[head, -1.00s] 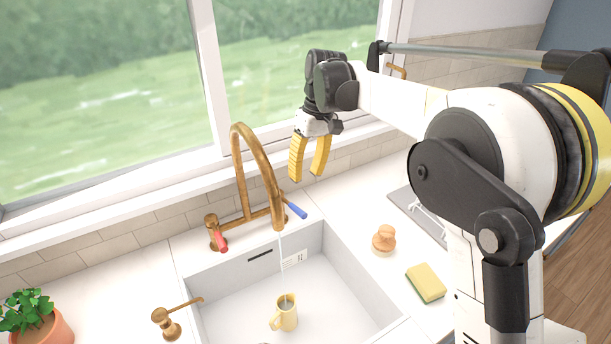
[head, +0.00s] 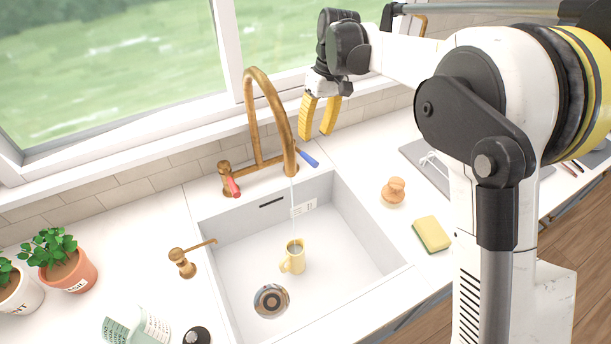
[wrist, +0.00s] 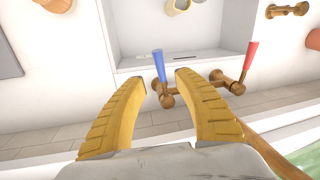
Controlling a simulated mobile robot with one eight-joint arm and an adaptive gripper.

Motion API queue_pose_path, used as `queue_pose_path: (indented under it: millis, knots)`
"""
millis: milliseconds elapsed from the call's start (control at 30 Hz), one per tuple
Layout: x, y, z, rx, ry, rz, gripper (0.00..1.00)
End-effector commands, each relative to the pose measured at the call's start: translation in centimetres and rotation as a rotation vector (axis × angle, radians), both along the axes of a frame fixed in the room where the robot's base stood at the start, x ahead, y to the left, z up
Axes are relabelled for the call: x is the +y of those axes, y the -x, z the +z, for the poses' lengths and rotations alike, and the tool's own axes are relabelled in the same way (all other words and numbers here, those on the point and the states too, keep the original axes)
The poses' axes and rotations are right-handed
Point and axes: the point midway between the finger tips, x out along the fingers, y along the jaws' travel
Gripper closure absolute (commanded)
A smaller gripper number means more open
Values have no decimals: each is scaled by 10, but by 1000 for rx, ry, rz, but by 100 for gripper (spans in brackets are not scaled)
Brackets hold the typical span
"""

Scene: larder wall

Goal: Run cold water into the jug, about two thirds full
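A yellow jug (head: 293,257) stands upright in the white sink (head: 340,262), under the brass tap (head: 262,110). A thin stream of water falls from the spout into it. Its top part shows in the wrist view (wrist: 178,6); its water level is hard to tell. The blue lever (head: 307,158) is on the tap's right side and the red lever (head: 233,187) on its left. My gripper (head: 317,138) has its yellow fingers apart and empty, above and behind the blue lever. In the wrist view the blue lever (wrist: 158,65) lies just beyond the fingertips, seemingly untouched.
A brass soap dispenser (head: 183,262) stands left of the sink. A wooden-handled brush (head: 393,192) and a yellow-green sponge (head: 432,234) lie on the right counter. Potted plants (head: 70,270) stand at the left. The window (head: 120,70) is close behind the tap.

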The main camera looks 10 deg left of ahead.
Motion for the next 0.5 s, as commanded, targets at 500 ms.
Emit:
queue_pose_path:
  millis: [500]
  knots:
    - [12,11,-82,0,0,0,62]
